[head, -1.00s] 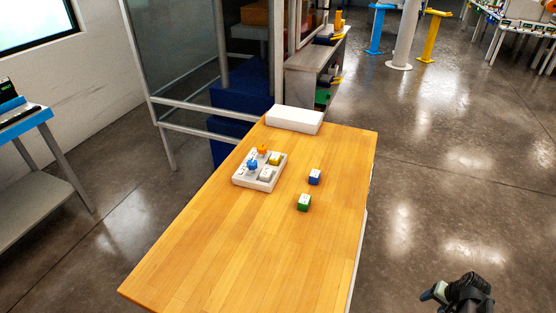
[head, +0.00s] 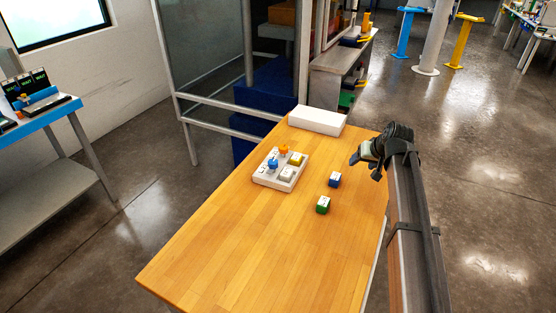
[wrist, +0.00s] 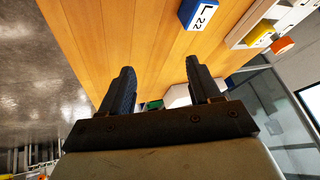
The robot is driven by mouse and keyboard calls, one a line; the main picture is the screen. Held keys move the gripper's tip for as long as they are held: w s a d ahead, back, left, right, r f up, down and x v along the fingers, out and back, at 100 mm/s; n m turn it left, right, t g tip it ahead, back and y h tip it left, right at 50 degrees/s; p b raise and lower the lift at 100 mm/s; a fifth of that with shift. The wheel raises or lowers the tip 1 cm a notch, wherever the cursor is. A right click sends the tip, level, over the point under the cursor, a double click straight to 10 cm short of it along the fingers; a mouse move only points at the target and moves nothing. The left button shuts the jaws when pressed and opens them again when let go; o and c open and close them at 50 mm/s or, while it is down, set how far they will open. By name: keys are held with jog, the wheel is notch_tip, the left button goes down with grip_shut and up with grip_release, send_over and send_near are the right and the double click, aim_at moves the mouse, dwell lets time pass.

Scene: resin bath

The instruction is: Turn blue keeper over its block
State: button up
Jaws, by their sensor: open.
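The blue keeper (head: 272,164) is a small blue knob-like piece on the left side of a white fixture (head: 267,182) on the wooden table. A pale grey block (head: 286,174) sits in the fixture to its right; the keeper's exact angle is too small to tell. An orange keeper (head: 284,149) and a yellow block (head: 297,159) are at the fixture's far end. My gripper (head: 356,158) is open and empty, right of the fixture near the table's right edge. In the wrist view, my gripper (wrist: 160,66) has its fingers apart, and the fixture (wrist: 240,37) shows only partly.
A blue block (head: 335,180) and a green block (head: 323,205) stand loose right of the fixture. The blue block (wrist: 200,14) shows a "L 22" label in the wrist view. A white box (head: 318,121) lies at the far end. The table's near part (head: 240,255) is clear.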

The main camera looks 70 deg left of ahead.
jog(key=s+a+r+n, duration=0.1)
jog(key=s+a+r, duration=0.2)
jog(key=s, duration=0.3)
jog(key=s+a+r+n, duration=0.2)
jog(key=s, duration=0.5)
jog(key=n+h, duration=0.2)
send_near(273, 161)
jog(key=x, duration=0.8)
jog(key=shift+f, duration=0.25)
jog(key=c, duration=1.1)
